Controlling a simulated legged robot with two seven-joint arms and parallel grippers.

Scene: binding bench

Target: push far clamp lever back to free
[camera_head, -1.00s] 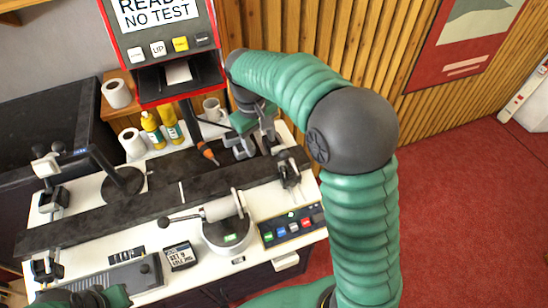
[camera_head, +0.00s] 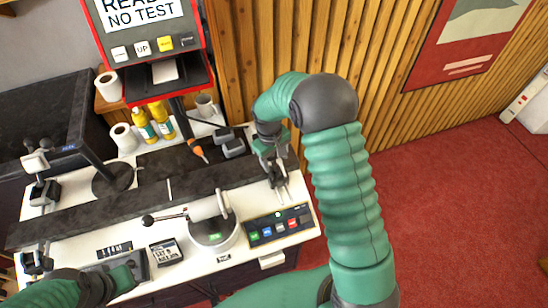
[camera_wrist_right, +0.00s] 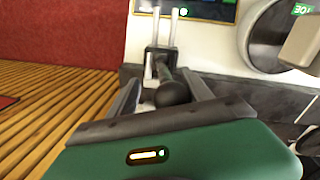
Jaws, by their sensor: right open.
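My right gripper (camera_head: 272,168) is open over the clamp (camera_head: 280,190) at the right end of the dark bar. In the right wrist view the clamp's lever with its dark ball knob (camera_wrist_right: 173,93) lies between the two spread fingers of my right gripper (camera_wrist_right: 163,88). I cannot tell whether a finger touches it. Two pale metal prongs (camera_wrist_right: 174,28) of the clamp point away beyond the knob. In the head view the gripper hides most of this lever. My left arm enters at lower left; its gripper (camera_head: 128,277) is low over the bench front, its jaws unclear.
A round press with a long handle (camera_head: 212,228) stands before the bar (camera_head: 110,205). A button panel (camera_head: 279,226) lies right of it. Grey blocks (camera_head: 229,143), an orange-tipped tool (camera_head: 198,150) and yellow bottles (camera_head: 144,125) stand behind. Other clamps (camera_head: 40,175) are at left.

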